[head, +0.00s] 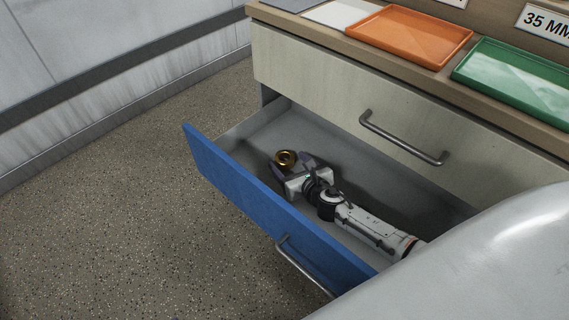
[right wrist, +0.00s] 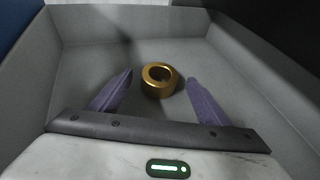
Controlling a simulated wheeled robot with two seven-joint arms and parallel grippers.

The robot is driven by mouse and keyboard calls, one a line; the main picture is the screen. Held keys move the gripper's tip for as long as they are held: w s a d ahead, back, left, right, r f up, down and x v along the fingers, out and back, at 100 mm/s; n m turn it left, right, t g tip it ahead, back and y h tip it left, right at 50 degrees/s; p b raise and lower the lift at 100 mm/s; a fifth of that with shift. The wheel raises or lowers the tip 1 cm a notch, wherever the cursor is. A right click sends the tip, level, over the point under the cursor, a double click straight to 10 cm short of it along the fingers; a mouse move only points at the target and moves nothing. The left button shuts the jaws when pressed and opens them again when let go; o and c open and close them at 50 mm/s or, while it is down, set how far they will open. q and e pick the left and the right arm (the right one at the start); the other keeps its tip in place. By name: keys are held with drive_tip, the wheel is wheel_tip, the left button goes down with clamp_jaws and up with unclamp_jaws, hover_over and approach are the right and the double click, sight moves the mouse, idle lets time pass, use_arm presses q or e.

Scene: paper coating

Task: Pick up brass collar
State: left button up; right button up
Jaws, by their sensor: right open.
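The brass collar (head: 286,158) is a short gold ring lying on the grey floor of the open drawer, near its far left end in the head view. In the right wrist view the collar (right wrist: 159,80) lies ahead, between the lines of the two purple fingers and slightly beyond their tips. My right gripper (head: 291,164) is inside the drawer, open and empty. Its fingers in the right wrist view (right wrist: 159,80) stand apart, one on each side of the collar, with gaps showing. My left gripper is not in view.
The open drawer has a blue front (head: 235,187) with a metal handle (head: 304,266) and grey walls around the collar. A closed drawer (head: 340,88) with a handle is above. Orange (head: 411,36) and green (head: 510,75) trays stand on the countertop. The floor at left is clear.

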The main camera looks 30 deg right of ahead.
drive_tip(key=shift+x, duration=0.95)
drive_tip(key=shift+c, duration=0.6)
drive_tip(key=c, duration=1.1)
drive_tip(key=shift+r, duration=0.15)
